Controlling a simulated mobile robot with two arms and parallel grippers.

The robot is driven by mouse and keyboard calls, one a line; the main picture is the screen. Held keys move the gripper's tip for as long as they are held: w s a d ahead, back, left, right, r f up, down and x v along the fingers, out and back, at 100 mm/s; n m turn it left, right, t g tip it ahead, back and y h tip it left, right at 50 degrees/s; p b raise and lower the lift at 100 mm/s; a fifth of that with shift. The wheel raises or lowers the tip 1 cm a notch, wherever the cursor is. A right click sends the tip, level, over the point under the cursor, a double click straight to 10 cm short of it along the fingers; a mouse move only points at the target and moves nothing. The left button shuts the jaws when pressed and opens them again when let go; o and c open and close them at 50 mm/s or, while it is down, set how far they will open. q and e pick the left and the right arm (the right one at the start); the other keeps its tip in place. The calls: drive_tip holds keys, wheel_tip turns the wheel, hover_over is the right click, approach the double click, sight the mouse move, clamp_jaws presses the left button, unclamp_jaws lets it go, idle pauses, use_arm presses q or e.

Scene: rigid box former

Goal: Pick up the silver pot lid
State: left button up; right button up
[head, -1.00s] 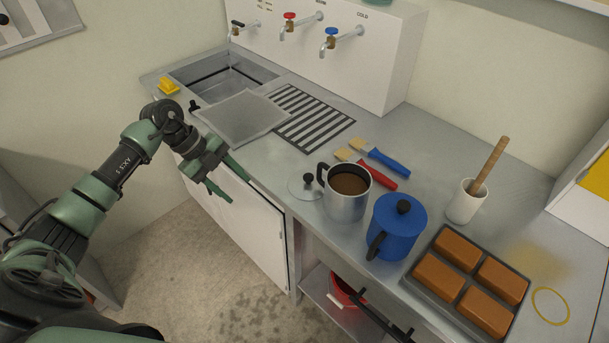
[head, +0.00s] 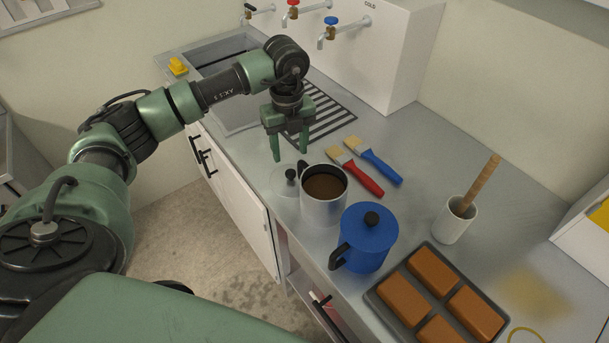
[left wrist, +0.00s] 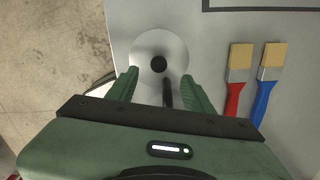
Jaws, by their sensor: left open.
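The silver pot lid (head: 284,182) lies flat on the steel counter, left of the silver pot (head: 324,199) with brown contents. Its black knob (head: 290,174) points up. My left gripper (head: 290,158) is open and empty, pointing down above the lid. In the left wrist view the lid (left wrist: 150,46) and its knob (left wrist: 159,64) lie just beyond and between the fingertips of my left gripper (left wrist: 160,80). The pot's black handle shows between the fingers there, and the pot itself is mostly hidden by the gripper. My right gripper is not in view.
A red brush (head: 362,175) and a blue brush (head: 378,163) lie right of the pot. A blue lidded pot (head: 365,240) and a tray of brown blocks (head: 372,298) stand nearer. The sink (head: 222,53) and taps are at the back.

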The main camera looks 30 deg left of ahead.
sight(291, 172)
use_arm(q)
drive_tip(key=f, duration=0.1)
drive_tip(key=f+p, duration=0.1)
drive_tip(key=f, duration=0.1)
drive_tip(key=f+p, duration=0.1)
drive_tip(key=f, duration=0.1)
drive_tip(key=shift+s+a, duration=0.15)
drive_tip(key=shift+s, duration=0.2)
drive_tip(key=shift+w+d+f+p, duration=0.1)
drive_tip(key=shift+w+f+p, duration=0.1)
drive_tip(key=shift+f, duration=0.35)
drive_tip(key=shift+w+d+f+p, duration=0.1)
drive_tip(key=shift+f+p, duration=0.1)
drive_tip(key=shift+f, duration=0.55)
drive_tip(key=shift+s, duration=0.1)
clamp_jaws()
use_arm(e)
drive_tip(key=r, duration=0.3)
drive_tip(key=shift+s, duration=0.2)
